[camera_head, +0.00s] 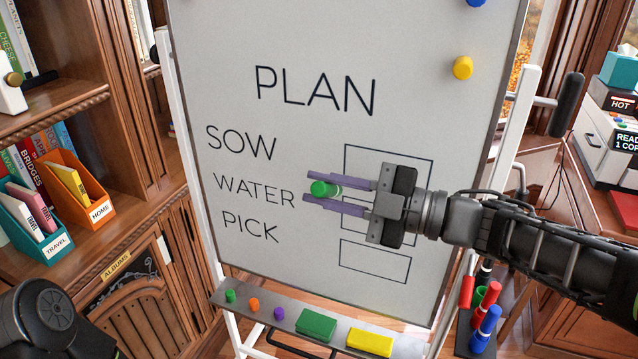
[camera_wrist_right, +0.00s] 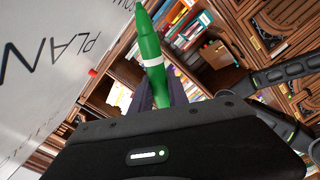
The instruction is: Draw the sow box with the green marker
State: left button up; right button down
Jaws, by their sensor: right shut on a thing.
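The whiteboard (camera_head: 290,45) stands before me with PLAN, SOW (camera_head: 241,143), WATER and PICK written on it. Thin-lined boxes stand right of the words. The top box (camera_head: 388,151), roughly level with SOW, is partly hidden by my right gripper; the bottom box (camera_head: 375,261) shows whole. My right gripper (camera_head: 335,190) is shut on the green marker (camera_head: 322,188), in front of the board between the words and boxes. In the right wrist view the green marker (camera_wrist_right: 150,55) has a white band and points up out of the fingers. Contact with the board cannot be told. My left gripper is out of view.
The board's ledge (camera_head: 335,352) holds small coloured pieces, a green block (camera_head: 316,325) and a yellow block (camera_head: 370,342). A holder with red, green and blue markers (camera_head: 487,325) stands at lower right. A bookshelf (camera_head: 110,90) is close on the left.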

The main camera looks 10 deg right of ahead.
jog(key=shift+a+r, duration=0.1)
jog(key=shift+r, duration=0.1)
jog(key=shift+s, duration=0.15)
jog(key=shift+w+d+p, duration=0.15)
jog(key=shift+w+d, duration=0.4)
jog(key=shift+w, duration=0.3)
jog(key=shift+w+d+p, duration=0.2)
jog(key=shift+w+d, duration=0.35)
jog(key=shift+w, duration=0.35)
jog(key=shift+w+d+p, duration=0.15)
jog(key=shift+w+d, duration=0.4)
jog(key=shift+w, duration=0.3)
jog(key=shift+w+d, duration=0.45)
jog(key=shift+w, duration=0.3)
jog(key=shift+d, duration=0.1)
jog(key=shift+p+v, duration=0.4)
jog(key=shift+v, duration=1.55)
jog(key=shift+s, duration=0.15)
